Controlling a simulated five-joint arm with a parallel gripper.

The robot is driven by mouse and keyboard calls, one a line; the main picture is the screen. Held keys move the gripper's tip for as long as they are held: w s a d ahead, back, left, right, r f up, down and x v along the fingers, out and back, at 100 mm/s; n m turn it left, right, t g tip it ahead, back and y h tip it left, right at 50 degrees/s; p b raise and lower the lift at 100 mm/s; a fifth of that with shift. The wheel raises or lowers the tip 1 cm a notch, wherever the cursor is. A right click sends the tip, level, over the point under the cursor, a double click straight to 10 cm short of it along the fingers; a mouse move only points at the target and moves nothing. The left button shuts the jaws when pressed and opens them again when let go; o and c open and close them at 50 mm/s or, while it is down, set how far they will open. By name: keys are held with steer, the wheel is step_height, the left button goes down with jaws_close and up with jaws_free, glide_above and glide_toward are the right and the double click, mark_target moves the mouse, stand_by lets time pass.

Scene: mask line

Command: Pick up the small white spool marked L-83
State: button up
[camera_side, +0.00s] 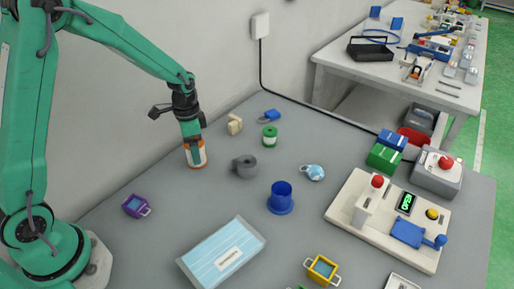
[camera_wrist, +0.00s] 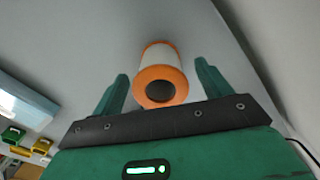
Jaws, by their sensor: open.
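A small white spool with orange end rims (camera_side: 203,154) stands on the grey table below my gripper (camera_side: 194,148) in the side view. In the wrist view the spool (camera_wrist: 162,52) shows its orange rim and dark centre hole. It lies between the two open green fingers of my gripper (camera_wrist: 161,75), with a gap on each side. No marking can be read on it. In the side view a finger hides part of the spool.
A green-and-white spool (camera_side: 270,136), a grey roll (camera_side: 244,167) and a cream block (camera_side: 234,124) are to the right. The wall (camera_side: 150,110) is close behind.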

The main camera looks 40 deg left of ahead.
steer(key=shift+f, duration=1.25)
steer(key=c, duration=1.1)
steer(key=shift+c, duration=0.2)
steer(key=shift+r, duration=0.15)
steer(key=shift+r, duration=0.9)
step_height(320, 180, up, 2)
steer(key=shift+d+r, duration=0.15)
steer(key=shift+r, duration=0.05)
steer(key=s+d+r, duration=0.5)
steer(key=d+r, duration=0.1)
steer(key=d, duration=0.4)
steer(key=shift+s+r, duration=0.15)
steer(key=shift+r, duration=0.15)
